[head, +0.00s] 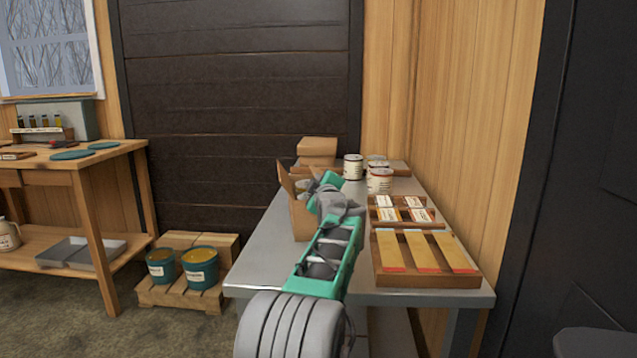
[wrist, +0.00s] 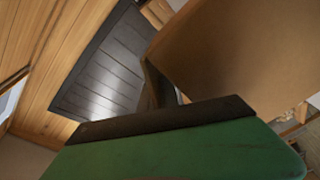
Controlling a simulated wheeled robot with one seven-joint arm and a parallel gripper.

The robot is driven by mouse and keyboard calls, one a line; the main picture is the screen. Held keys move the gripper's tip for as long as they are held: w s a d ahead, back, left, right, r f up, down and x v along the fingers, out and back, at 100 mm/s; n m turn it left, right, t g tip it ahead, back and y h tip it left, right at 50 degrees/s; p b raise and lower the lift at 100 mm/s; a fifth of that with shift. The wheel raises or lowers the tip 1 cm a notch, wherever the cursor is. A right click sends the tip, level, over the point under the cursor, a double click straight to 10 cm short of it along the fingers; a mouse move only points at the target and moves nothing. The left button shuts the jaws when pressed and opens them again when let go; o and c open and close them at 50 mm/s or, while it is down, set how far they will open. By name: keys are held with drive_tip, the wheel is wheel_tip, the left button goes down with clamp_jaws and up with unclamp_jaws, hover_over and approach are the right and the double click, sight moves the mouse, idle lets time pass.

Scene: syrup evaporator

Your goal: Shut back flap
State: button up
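An open cardboard box (head: 303,219) stands on the metal table, with a flap (head: 286,180) raised at its left side. A pale item shows inside it. My gripper (head: 328,181) is over the box's far right part, and my arm hides much of the opening. I cannot clearly make out the back flap in the head view. In the wrist view a large cardboard panel (wrist: 240,50) fills the upper right, close beyond a green finger with a dark pad. I cannot tell which panel it is or whether the finger touches it. The finger gap is not clear.
The metal table (head: 260,272) also holds a wooden tray with slats (head: 425,280), a tray of labelled packets (head: 431,216), labelled tins (head: 380,181) and a closed carton (head: 316,150) behind the box. A wooden wall is at the right. Buckets (head: 201,268) stand on a floor pallet.

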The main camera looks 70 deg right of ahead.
drive_tip(key=o, duration=0.4)
